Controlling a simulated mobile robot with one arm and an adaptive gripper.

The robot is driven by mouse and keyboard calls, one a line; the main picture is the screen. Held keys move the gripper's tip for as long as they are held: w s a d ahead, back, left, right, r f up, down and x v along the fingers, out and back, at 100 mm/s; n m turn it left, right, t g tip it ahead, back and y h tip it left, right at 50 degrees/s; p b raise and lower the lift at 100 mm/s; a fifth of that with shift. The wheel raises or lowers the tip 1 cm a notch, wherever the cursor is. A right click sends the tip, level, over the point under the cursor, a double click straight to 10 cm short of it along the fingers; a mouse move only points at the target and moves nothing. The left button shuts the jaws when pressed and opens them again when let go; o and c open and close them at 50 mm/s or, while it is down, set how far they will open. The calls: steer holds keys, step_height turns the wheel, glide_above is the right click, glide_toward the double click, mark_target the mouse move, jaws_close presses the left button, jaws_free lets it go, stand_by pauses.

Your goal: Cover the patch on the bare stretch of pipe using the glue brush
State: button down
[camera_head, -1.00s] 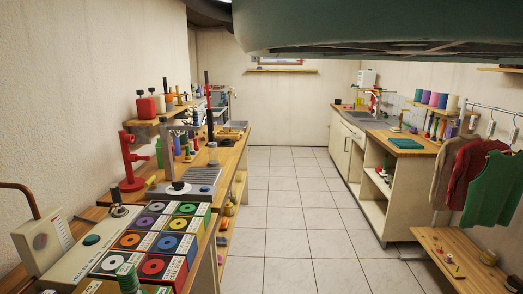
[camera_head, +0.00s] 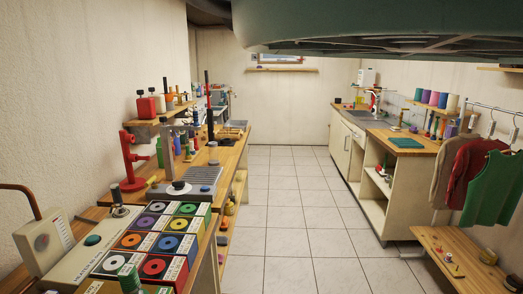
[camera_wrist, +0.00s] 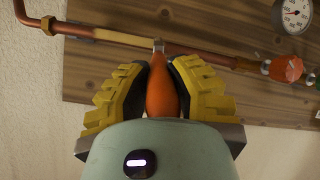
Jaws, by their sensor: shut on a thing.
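In the wrist view, my gripper (camera_wrist: 160,72) has its yellow fingers shut on the orange handle of the glue brush (camera_wrist: 161,95). The brush points up and away from me, its pale metal-coloured tip in front of the pipe. The copper pipe (camera_wrist: 200,52) runs across a wooden board. A lighter, tan stretch of pipe (camera_wrist: 120,37) lies just left of the brush tip. I cannot tell whether the brush touches the pipe, or whether this stretch is the patch. My gripper does not show in the head view.
A round gauge (camera_wrist: 297,15) and a red-orange valve knob (camera_wrist: 285,68) are at the right of the board (camera_wrist: 185,95). In the head view, a crowded workbench (camera_head: 232,150) runs along the left, a counter (camera_head: 400,142) stands at the right, and the tiled floor (camera_head: 290,200) between is clear.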

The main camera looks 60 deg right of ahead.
steer(key=shift+s+a, duration=0.2)
steer(key=shift+a, duration=0.05)
steer(key=shift+w+d+f, duration=0.1)
steer(key=shift+w+d, duration=0.25)
steer(key=shift+d, duration=0.05)
steer(key=shift+s+a, duration=0.3)
steer(key=shift+a, duration=0.15)
steer(key=shift+w+d+b, duration=0.3)
steer(key=shift+w+d, duration=0.15)
steer(key=shift+d, duration=0.1)
